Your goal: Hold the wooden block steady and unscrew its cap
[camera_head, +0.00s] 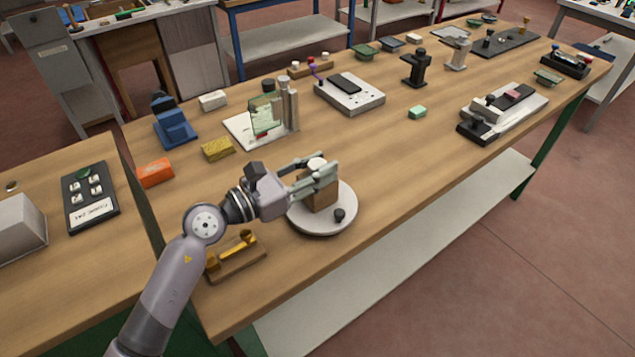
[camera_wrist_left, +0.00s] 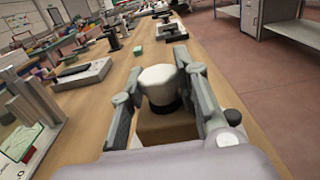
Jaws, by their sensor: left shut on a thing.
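The wooden block (camera_head: 322,196) stands upright on a round white plate (camera_head: 347,219) near the front edge of the bench. Its pale cap (camera_head: 317,163) sits on top; in the left wrist view the cap (camera_wrist_left: 159,83) is wide and white, above a dark neck. My left gripper (camera_head: 318,180) comes in from the left and is shut on the block, with a finger on each side. In the left wrist view the block (camera_wrist_left: 166,127) shows between the fingers, below the cap. My right gripper is in neither view.
A small black knob (camera_head: 339,214) stands on the plate's front rim. A wooden holder with a yellow piece (camera_head: 238,256) lies left of the plate. An orange block (camera_head: 155,172), yellow block (camera_head: 217,149) and glass stand (camera_head: 268,119) are behind. The bench right of the plate is clear.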

